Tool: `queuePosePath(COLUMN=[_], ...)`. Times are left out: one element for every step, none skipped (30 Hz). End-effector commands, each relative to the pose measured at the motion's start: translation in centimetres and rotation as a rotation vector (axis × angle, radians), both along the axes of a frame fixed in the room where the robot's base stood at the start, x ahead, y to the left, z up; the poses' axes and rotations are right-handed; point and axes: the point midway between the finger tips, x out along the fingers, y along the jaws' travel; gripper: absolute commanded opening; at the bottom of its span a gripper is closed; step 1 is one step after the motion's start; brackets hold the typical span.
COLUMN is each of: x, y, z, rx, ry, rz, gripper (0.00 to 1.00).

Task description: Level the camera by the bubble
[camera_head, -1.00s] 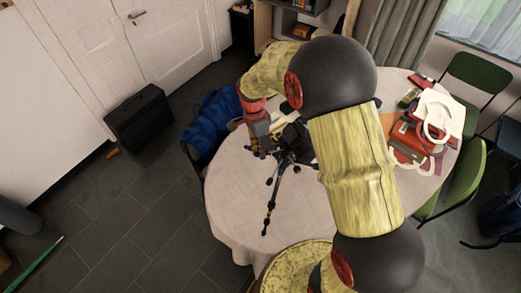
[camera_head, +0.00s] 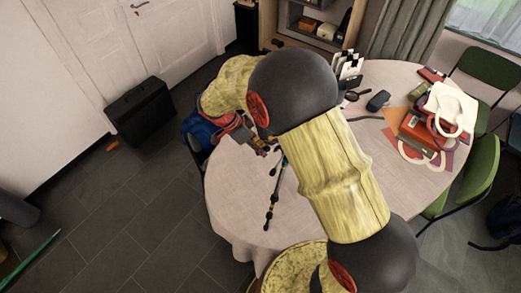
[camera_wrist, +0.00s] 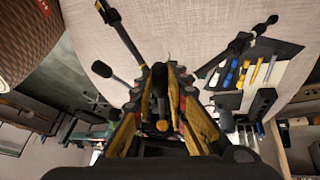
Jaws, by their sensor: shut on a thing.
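The tripod shows in the head view as a dark leg (camera_head: 272,200) slanting down on the pale table. Its upper part and the camera are hidden behind my arm, and I see no bubble. In the wrist view, dark tripod legs (camera_wrist: 125,38) spread out beyond my gripper (camera_wrist: 163,82). The yellow-brown fingers are close together around a slim dark part with an orange-brown end (camera_wrist: 162,125). It looks like part of the tripod head, but I cannot tell which part. In the head view my gripper (camera_head: 264,147) is mostly hidden beside the tripod's top.
The round table (camera_head: 235,205) has bare cloth at its front left. Red and orange books (camera_head: 417,135) and a white bag (camera_head: 452,108) lie at the right. A dark case (camera_head: 378,100) lies at the back. Green chairs (camera_head: 477,170) stand on the right.

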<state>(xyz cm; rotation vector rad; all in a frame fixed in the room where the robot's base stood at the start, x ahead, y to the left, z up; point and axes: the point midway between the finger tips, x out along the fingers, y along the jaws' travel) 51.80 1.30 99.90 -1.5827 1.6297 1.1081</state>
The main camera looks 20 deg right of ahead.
Motion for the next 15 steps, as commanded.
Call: queuePosePath(x=[0.0, 0.0, 0.0, 0.0, 0.0, 0.0, 0.0, 0.0, 0.0, 0.0, 0.0, 0.0, 0.0, 0.0, 0.0], y=[0.1, 0.1, 0.1, 0.1, 0.1, 0.1, 0.0, 0.0, 0.0, 0.0, 0.0, 0.0, 0.0, -0.1, -0.1], z=[-0.8, -0.9, -1.1, -1.3, -1.4, -1.6, -1.7, -1.8, -1.9, -2.0, -2.1, -2.2, -2.2, -2.3, -2.4], rx=[-0.023, -0.036, -0.053, -0.066, -0.077, -0.093, -0.105, -0.115, -0.127, -0.136, -0.145, -0.156, -0.162, -0.168, -0.176], ry=[-0.002, -0.003, -0.004, -0.005, -0.006, -0.008, -0.008, -0.009, -0.01, -0.011, -0.012, -0.013, -0.013, -0.014, -0.015], rz=[0.003, 0.002, 0.002, 0.003, 0.002, 0.002, 0.002, 0.002, 0.001, 0.001, 0.001, 0.002, 0.0, 0.0, 0.0], gripper=[0.0, 0.0, 0.0, 0.0, 0.0, 0.0, 0.0, 0.0, 0.0, 0.0, 0.0, 0.0, 0.0, 0.0, 0.0])
